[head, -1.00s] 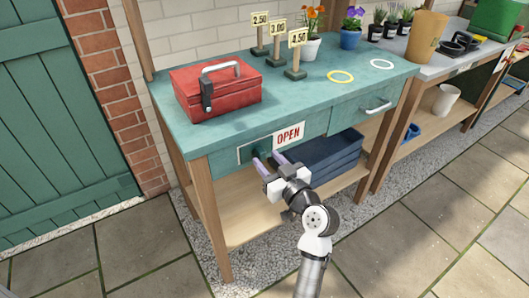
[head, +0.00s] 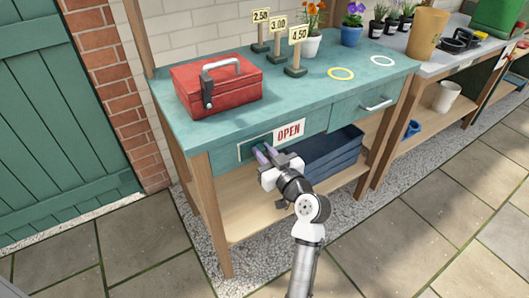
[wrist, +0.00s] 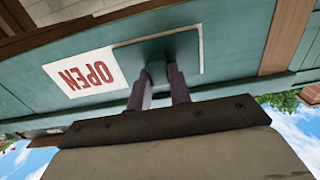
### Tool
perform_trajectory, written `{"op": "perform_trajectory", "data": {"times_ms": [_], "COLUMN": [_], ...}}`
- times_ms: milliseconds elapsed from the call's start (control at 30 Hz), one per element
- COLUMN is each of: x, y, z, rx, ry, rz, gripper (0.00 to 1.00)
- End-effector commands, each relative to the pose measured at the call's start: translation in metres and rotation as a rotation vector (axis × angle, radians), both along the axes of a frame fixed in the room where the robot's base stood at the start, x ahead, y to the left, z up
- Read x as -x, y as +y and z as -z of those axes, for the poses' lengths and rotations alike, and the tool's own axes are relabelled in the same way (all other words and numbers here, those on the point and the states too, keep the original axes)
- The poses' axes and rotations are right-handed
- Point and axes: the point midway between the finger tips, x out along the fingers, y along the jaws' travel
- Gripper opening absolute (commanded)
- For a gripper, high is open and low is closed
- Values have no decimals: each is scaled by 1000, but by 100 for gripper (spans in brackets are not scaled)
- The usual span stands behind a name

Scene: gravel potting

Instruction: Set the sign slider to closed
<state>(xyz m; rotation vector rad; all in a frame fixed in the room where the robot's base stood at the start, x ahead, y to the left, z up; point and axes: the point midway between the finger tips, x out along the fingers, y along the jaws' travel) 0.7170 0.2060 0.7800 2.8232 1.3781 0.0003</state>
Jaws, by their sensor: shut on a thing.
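The sign (head: 289,132) on the teal table's front reads OPEN in red on white. A teal slider plate (head: 247,151) covers its left part in the head view. The wrist view shows the sign (wrist: 84,76) turned over, with the slider plate (wrist: 186,48) at its right. A dark knob (wrist: 157,72) stands out from the plate. My gripper (head: 263,153) is shut on this knob, with one finger on each side; the fingers also show in the wrist view (wrist: 159,88). In the head view the fingers mostly hide the knob.
A red toolbox (head: 235,92) and price signs (head: 278,38) stand on the tabletop (head: 313,93). A drawer handle (head: 379,105) juts out at the right. The paving in front is open.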

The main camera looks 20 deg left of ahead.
Motion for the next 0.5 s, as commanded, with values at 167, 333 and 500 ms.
{"op": "perform_trajectory", "data": {"times_ms": [167,333,500], "x": [-3,-24,-53], "y": [-2,-18,-41], "z": [1,5,6], "rx": [1,1,0], "ry": [-1,-4,-4], "rz": [1,3,4], "gripper": [0,0,0]}}
